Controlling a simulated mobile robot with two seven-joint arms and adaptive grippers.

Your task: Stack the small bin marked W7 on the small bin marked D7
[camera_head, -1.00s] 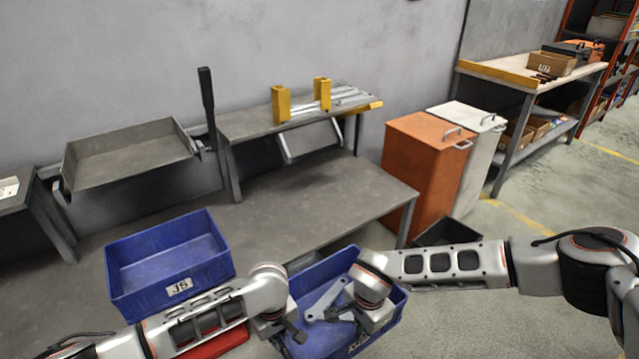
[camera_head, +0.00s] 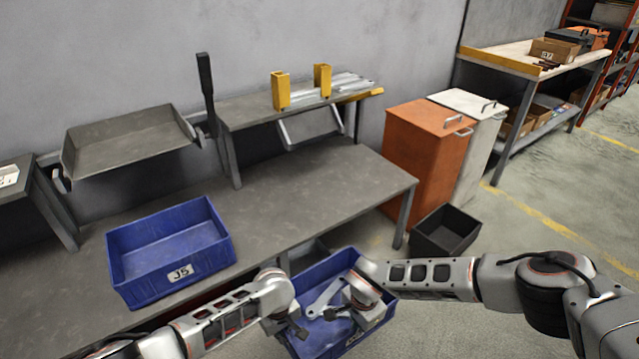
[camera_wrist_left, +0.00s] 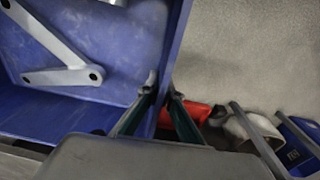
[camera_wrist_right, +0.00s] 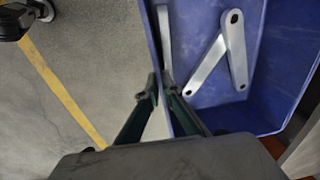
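A blue bin with brackets inside (camera_head: 312,275) is held between my two grippers at the front of the bench. Its label is mostly hidden by my right arm and cannot be read. My left gripper (camera_wrist_left: 160,92) has its fingers on both sides of one bin wall, shut on it. My right gripper (camera_wrist_right: 160,88) is likewise shut on the opposite wall. Another blue bin (camera_head: 205,262), marked J5, looks empty and stands on the bench to the left. I cannot make out a W7 or D7 mark.
The grey bench (camera_head: 290,205) is clear right of the J5 bin. A raised shelf (camera_head: 245,112) with yellow blocks stands behind. An orange cabinet (camera_head: 425,150) and a black open box (camera_head: 445,232) are on the right. The left wrist view shows a red item (camera_wrist_left: 192,120) below.

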